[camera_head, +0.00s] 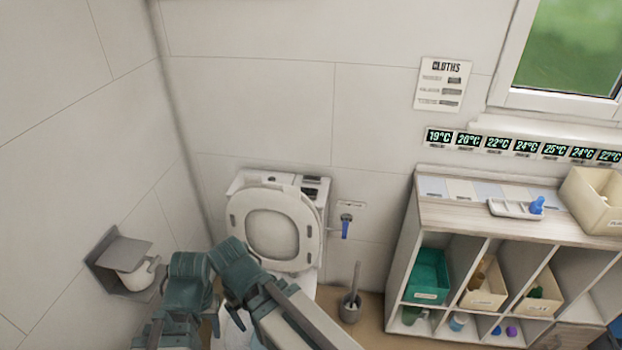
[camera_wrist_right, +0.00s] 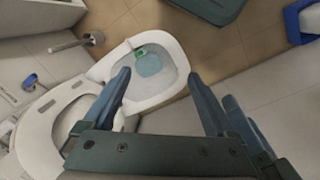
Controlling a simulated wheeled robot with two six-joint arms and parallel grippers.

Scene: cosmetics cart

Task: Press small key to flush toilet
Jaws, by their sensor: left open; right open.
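The white toilet (camera_head: 272,225) stands against the back wall with its seat and lid raised; its open bowl (camera_wrist_right: 165,65) shows in the right wrist view. Two dark flush keys sit on the tank's top right, the upper one (camera_head: 312,181) and the one just below it (camera_head: 309,191); I cannot tell surely which is the small key. My left gripper (camera_head: 189,272) is open, low and in front of the toilet in the head view. My right gripper (camera_wrist_right: 159,74) is open and empty, its fingers spread over the bowl and raised seat, apart from the keys.
A toilet brush (camera_head: 351,300) stands right of the toilet, below a blue-handled wall fitting (camera_head: 346,226). A paper holder (camera_head: 122,262) juts from the left wall. A shelf (camera_head: 440,208) with bins is at right. The wall above the tank is clear.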

